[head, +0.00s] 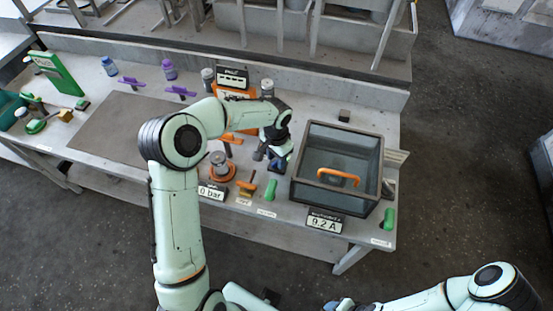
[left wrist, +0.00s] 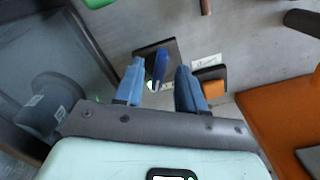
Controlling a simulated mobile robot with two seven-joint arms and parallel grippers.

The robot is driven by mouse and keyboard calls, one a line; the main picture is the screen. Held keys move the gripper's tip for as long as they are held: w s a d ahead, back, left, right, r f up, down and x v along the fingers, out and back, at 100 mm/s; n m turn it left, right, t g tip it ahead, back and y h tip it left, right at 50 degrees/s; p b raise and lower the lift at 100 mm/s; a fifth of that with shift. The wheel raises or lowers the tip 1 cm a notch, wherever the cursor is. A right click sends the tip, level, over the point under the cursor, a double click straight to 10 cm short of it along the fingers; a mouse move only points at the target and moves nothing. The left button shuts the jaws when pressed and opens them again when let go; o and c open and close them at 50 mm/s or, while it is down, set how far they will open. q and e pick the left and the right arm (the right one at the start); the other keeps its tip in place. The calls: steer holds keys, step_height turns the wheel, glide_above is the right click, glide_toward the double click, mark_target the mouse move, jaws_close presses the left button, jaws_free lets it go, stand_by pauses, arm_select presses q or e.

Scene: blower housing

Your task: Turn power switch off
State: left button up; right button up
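A small blue lever on a dark square base (left wrist: 160,60) stands on the bench and looks like the power switch; its label is too small to read. In the left wrist view it shows between the fingertips of my left gripper (left wrist: 159,88), which are apart with no clear contact. In the head view my left gripper (head: 275,155) is low over the bench, left of the glass-walled box, and hides most of the lever. My right gripper (head: 340,304) is at the bottom edge, partly cut off; its fingers cannot be made out.
The dark-framed box (head: 308,195) with an orange handle (head: 338,178) is close on the right. A green handle (head: 270,190), an orange lever (head: 247,187) and a "0 bar" display (head: 211,194) are near. A "9.2 A" display (head: 324,223) fronts the box.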

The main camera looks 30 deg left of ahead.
arm_select(q)
steer(key=shift+f, duration=0.55)
jaws_close()
